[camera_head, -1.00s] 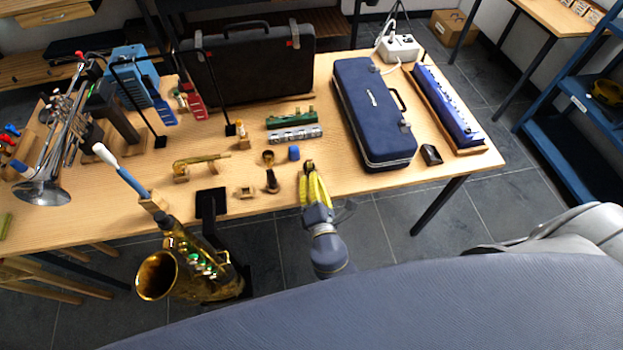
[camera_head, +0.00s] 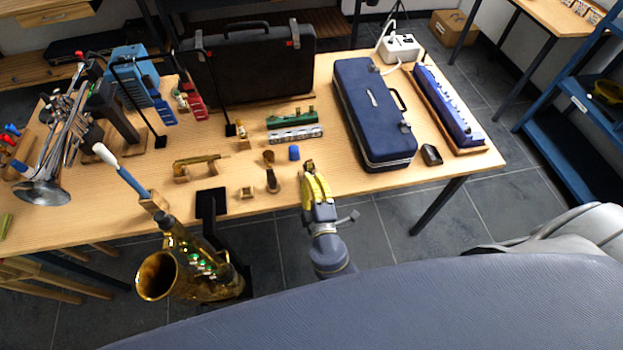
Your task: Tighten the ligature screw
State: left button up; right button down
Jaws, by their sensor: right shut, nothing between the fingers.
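My right gripper (camera_head: 314,185) has yellow fingers and reaches in over the table's front edge, right of the middle. It is shut and holds nothing. A small brass-coloured piece with a reddish spot (camera_head: 309,167) shows just beyond its fingertips, largely hidden by them; I cannot tell whether this is the ligature, whether they touch, or make out a screw. A dark mouthpiece-like piece (camera_head: 272,184) stands on a small wooden holder to the left. My left gripper is not in view.
A blue case (camera_head: 372,112) lies to the right, with a dark small object (camera_head: 431,155) beside it. A saxophone (camera_head: 195,265) stands at the front left. A brass neck piece (camera_head: 196,165) and a trumpet (camera_head: 62,150) are farther left. The table (camera_head: 330,200) has some bare surface between them.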

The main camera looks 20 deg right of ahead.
jog(key=shift+m, duration=0.4)
dwell(0.3)
jog(key=c, duration=1.4)
grip_release()
jog(key=shift+o, duration=0.2)
jog(key=s, duration=0.8)
jog(key=shift+a, duration=0.4)
